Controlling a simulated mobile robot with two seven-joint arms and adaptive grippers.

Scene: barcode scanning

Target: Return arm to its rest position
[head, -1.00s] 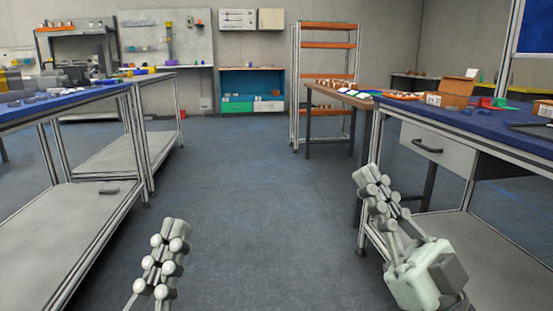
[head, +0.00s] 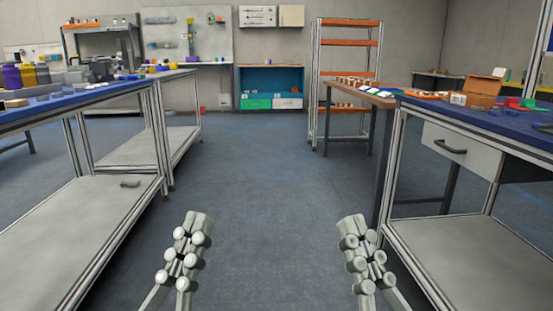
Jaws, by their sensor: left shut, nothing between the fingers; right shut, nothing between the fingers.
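My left gripper (head: 198,222) is low in the head view, left of centre, over the open floor. Its fingers are together and nothing is between them. My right gripper (head: 352,224) is at a similar height, right of centre, beside the right workbench (head: 420,262). Its fingers are also together and empty. Both grippers point up and away in the picture, nearly mirrored, and neither appears to touch anything.
Blue-topped workbenches stand at the left (head: 105,100) and right, the right one with a drawer (head: 462,152) and boxes (head: 484,88). A floor aisle (head: 262,190) runs between them to orange shelving (head: 347,42) and a blue cabinet (head: 271,78).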

